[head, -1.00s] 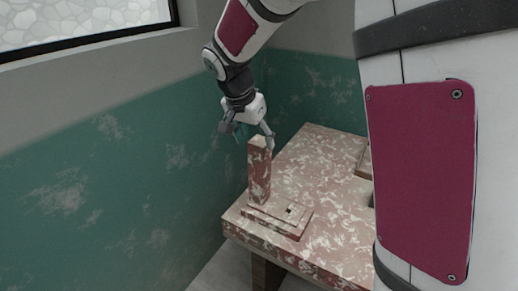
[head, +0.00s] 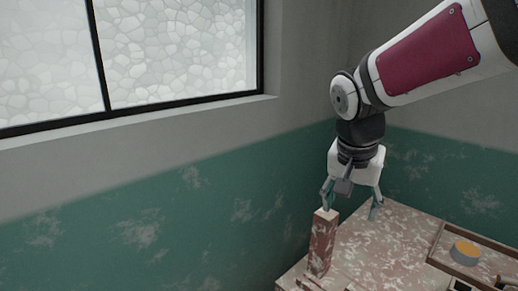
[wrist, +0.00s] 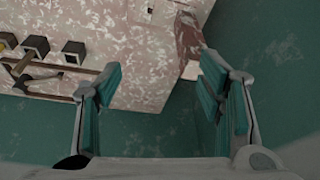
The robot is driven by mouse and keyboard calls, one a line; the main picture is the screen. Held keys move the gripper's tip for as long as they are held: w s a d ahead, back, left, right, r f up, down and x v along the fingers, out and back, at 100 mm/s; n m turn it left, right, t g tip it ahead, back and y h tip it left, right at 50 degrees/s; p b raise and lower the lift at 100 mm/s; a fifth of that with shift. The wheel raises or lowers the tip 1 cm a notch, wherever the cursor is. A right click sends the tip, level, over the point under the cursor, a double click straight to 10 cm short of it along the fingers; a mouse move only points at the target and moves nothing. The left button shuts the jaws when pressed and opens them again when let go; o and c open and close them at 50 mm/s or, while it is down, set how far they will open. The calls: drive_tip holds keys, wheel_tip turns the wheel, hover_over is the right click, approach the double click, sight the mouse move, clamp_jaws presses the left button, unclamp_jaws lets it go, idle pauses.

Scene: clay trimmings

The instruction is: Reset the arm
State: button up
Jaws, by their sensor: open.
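My gripper (head: 351,203) hangs fingers down over the left part of the mottled table in the head view. Its teal-padded fingers are spread with nothing between them. The wrist view shows the same open fingers (wrist: 160,75). A tall upright block (head: 322,248), mottled red-brown with a pale top, stands at the table's near left. Its top lies just below the left finger in the head view; I cannot tell if they touch. The block also shows in the wrist view (wrist: 188,42), beside the right finger.
The mottled table (head: 385,238) stands against the green and grey wall. A shallow tray (head: 437,240) and an orange-topped round tub (head: 464,252) are at the right. The wrist view shows several dark square containers (wrist: 36,46) and a dark tool (wrist: 32,78). A window is at upper left.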

drive_tip(key=s+r+n+y+p, duration=0.1)
drive_tip(key=s+r+n+p, duration=0.2)
drive_tip(key=s, duration=0.9)
drive_tip(key=s+r+n+t+y+p, duration=0.1)
drive_tip(key=s+r+n+p, duration=0.2)
drive_tip(key=s, duration=0.9)
drive_tip(key=shift+s+a+r+n, duration=0.25)
drive_tip(key=shift+r+n, duration=0.05)
drive_tip(key=shift+n, duration=0.3)
